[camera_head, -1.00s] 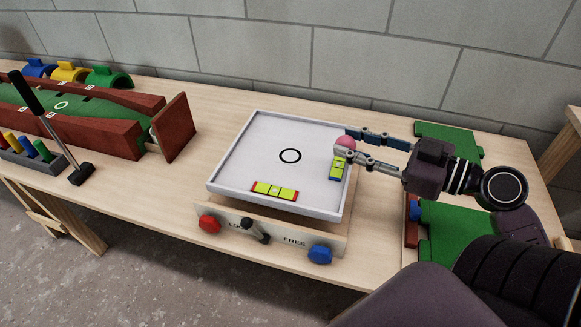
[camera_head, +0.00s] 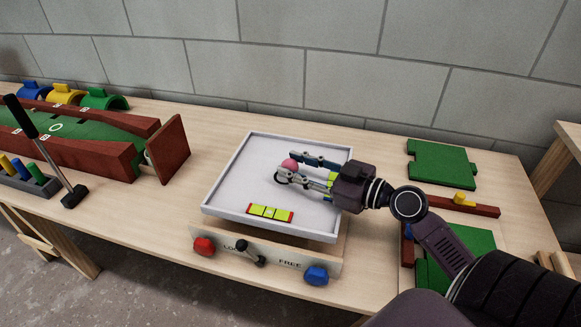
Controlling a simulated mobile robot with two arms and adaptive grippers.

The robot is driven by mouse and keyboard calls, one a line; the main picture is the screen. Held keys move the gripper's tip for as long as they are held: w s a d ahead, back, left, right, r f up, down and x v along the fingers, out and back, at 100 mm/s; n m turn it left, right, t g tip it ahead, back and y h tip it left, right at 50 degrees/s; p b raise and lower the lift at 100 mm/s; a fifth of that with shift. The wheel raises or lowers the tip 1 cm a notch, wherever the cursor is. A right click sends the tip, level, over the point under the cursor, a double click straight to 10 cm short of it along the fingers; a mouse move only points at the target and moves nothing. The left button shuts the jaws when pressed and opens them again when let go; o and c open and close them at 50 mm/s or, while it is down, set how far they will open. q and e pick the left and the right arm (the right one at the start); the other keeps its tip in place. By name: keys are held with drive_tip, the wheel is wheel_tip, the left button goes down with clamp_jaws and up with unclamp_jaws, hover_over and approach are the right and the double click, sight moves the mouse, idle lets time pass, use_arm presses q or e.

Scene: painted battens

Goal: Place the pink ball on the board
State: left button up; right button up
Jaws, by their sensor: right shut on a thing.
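The pink ball (camera_head: 290,165) is between the fingertips of my right gripper (camera_head: 291,168), which is shut on it. The gripper reaches in from the right, over the middle of the board (camera_head: 235,185). The board is a white tray with a raised rim and a black ring mark (camera_head: 278,179) near its middle. The ball appears just above the ring, which the lower finger partly covers. I cannot tell whether the ball touches the board. My left gripper is not in view.
A yellow-green level (camera_head: 270,212) lies along the board's front edge; another (camera_head: 332,181) at its right side is partly hidden. Below are a red knob (camera_head: 204,246), a lever (camera_head: 250,254) and a blue knob (camera_head: 316,276). A green-floored lane (camera_head: 85,137) stands left; green pieces (camera_head: 442,164) lie right.

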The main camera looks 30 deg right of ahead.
drive_tip(key=shift+w+a+f, duration=0.25)
drive_tip(key=shift+w+f, duration=0.5)
drive_tip(key=shift+f, duration=0.05)
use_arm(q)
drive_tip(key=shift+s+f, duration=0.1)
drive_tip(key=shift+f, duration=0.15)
use_arm(e)
drive_tip(key=shift+f, duration=0.1)
drive_tip(key=o, duration=0.7)
drive_tip(key=shift+c, duration=0.2)
drive_tip(key=o, duration=0.4)
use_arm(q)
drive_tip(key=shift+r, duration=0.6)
use_arm(e)
drive_tip(key=shift+o, duration=0.2)
